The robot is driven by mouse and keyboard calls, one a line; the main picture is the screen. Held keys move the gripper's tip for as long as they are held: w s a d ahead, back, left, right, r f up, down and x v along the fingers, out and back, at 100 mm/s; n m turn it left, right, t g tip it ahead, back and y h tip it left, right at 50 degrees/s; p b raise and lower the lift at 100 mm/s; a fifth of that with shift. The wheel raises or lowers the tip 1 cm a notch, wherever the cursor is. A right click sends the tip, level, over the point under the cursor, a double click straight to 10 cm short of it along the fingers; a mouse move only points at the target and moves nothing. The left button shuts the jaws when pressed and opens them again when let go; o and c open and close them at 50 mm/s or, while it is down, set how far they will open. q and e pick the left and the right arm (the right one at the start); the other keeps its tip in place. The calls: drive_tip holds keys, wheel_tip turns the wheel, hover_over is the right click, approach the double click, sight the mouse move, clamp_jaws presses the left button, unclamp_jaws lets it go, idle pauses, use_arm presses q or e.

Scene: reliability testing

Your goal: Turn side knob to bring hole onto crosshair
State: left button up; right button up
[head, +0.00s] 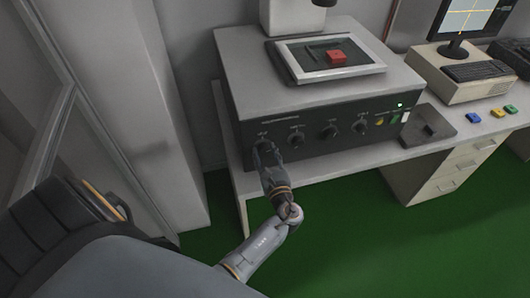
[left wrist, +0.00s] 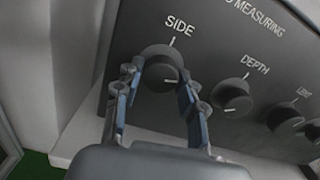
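The side knob (left wrist: 160,70) is a dark round knob under the label SIDE on the black front panel (left wrist: 215,60). My left gripper (head: 264,152) reaches the leftmost knob of the machine in the head view. In the left wrist view, my left gripper (left wrist: 161,80) has one finger on each side of the side knob, with no clear gap, and appears shut on it. The monitor (head: 470,18) shows yellow crosshair lines; a hole cannot be made out on it. A red block (head: 336,57) sits on the machine's stage (head: 295,67). My right gripper is not in view.
Green floor (head: 350,235) is clear in front.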

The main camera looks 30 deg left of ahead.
use_arm(q)
drive_tip(key=c, duration=0.5)
drive_tip(key=n+b, duration=0.3)
drive_tip(key=shift+f, duration=0.1)
drive_tip(key=n+b, duration=0.8)
drive_tip(key=shift+n, duration=0.3)
drive_tip(key=n+b, duration=0.2)
drive_tip(key=b, duration=0.1)
drive_tip(key=shift+r+n+b, duration=0.3)
drive_tip(key=shift+n+b, duration=0.15)
drive_tip(key=shift+n, duration=0.35)
